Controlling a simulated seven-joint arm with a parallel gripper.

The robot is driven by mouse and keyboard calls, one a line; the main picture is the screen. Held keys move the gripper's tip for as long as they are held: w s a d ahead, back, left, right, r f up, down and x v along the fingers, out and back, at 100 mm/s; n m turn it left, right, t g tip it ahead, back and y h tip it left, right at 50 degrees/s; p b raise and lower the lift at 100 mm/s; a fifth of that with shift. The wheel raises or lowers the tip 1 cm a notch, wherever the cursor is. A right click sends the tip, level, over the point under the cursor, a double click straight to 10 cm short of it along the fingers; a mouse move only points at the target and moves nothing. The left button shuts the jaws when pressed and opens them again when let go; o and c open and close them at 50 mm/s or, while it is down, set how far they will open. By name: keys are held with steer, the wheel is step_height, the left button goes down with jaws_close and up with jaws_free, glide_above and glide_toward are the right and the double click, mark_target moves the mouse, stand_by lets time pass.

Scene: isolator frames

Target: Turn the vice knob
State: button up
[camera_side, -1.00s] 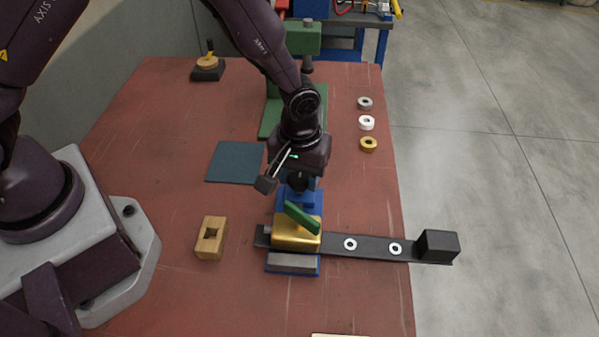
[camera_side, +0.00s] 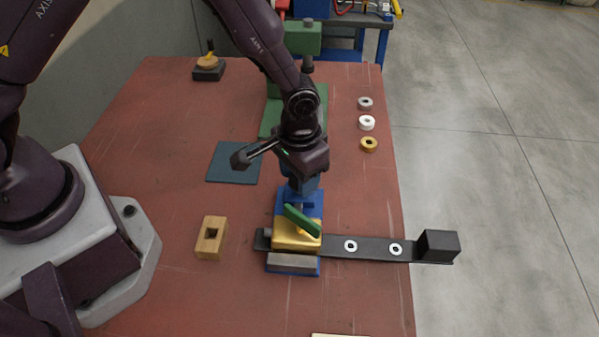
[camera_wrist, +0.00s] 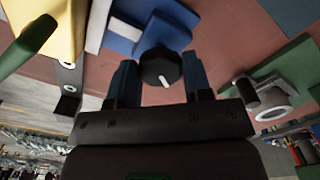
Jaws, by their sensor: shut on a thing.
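The blue vice (camera_side: 312,198) stands on the table in the side view, with a gold block (camera_side: 292,238) and a green lever (camera_side: 301,219) in front of my gripper. The vice also shows in the wrist view (camera_wrist: 172,22). Its round black knob (camera_wrist: 160,68) with a white mark sits between the fingers of my gripper (camera_wrist: 160,78) in the wrist view. The fingers are shut on the knob from both sides. In the side view my gripper (camera_side: 301,189) points down at the back of the vice, and the knob is hidden there.
A dark bar (camera_side: 372,248) with two white rings and a black end block runs right from the vice. A wooden block (camera_side: 211,238) stands left. A dark blue mat (camera_side: 228,172) lies behind left. Several rings (camera_side: 368,144) lie at the right edge. A green stand (camera_side: 275,121) is behind.

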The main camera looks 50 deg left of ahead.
steer(key=m, duration=0.4)
steer(key=shift+m, duration=2.1)
steer(key=o, duration=0.9)
steer(key=shift+r, duration=0.15)
step_height(320, 180, up, 13)
steer(key=shift+f, duration=0.15)
